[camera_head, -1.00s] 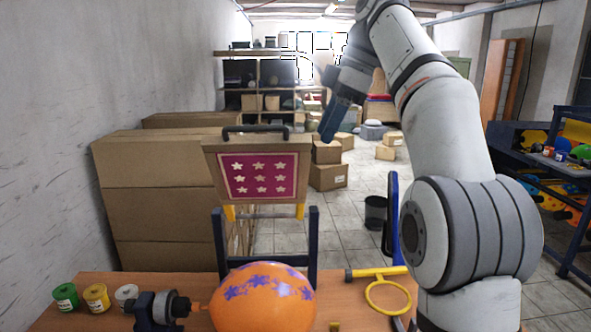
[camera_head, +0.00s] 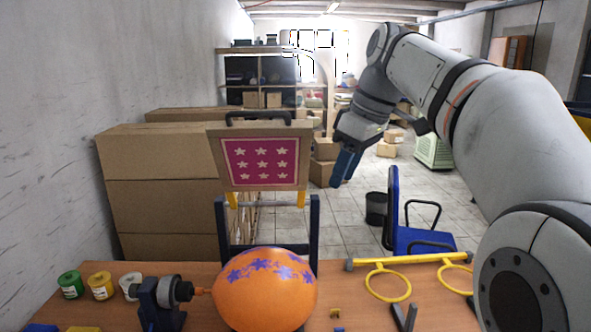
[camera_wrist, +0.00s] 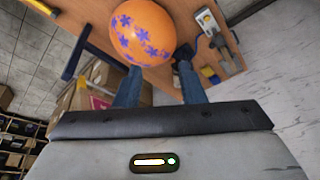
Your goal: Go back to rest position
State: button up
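My gripper (camera_head: 345,167) hangs above and behind the table, right of the printing frame, with its blue fingers pointing down. In the wrist view, the fingers of my gripper (camera_wrist: 159,86) stand apart with nothing between them. An orange balloon (camera_head: 265,303) with purple star prints sits at the table's middle, against the nozzle of a dark holder (camera_head: 160,303). The balloon (camera_wrist: 142,35) also shows in the wrist view, beyond the fingers. The hinged frame with a magenta star screen (camera_head: 261,161) stands raised behind the balloon.
Green, yellow and white paint pots (camera_head: 100,286) stand at the table's left. A yellow ring tool (camera_head: 388,284) lies at the right of the wooden table (camera_head: 215,270). A blue chair (camera_head: 410,236) stands behind it. Stacked cardboard boxes (camera_head: 155,190) line the left wall.

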jog(key=s+d+f+m+h+b, duration=0.1)
jog(key=s+d+f+m, duration=0.1)
jog(key=s+f, duration=0.4)
jog(key=s+d+f+m+t+h+b, duration=0.1)
jog(key=s+f+m, duration=0.4)
jog(key=f, duration=0.9)
jog(key=s+d+f+m+h+b, duration=0.1)
jog(key=s+d+f+m+b, duration=0.1)
jog(key=s+f, duration=0.6)
notch_tip(320, 180, down, 3)
jog(key=shift+s+d+m+t+b, duration=0.35)
jog(key=shift+d+m, duration=0.25)
jog(key=shift+m, duration=0.5)
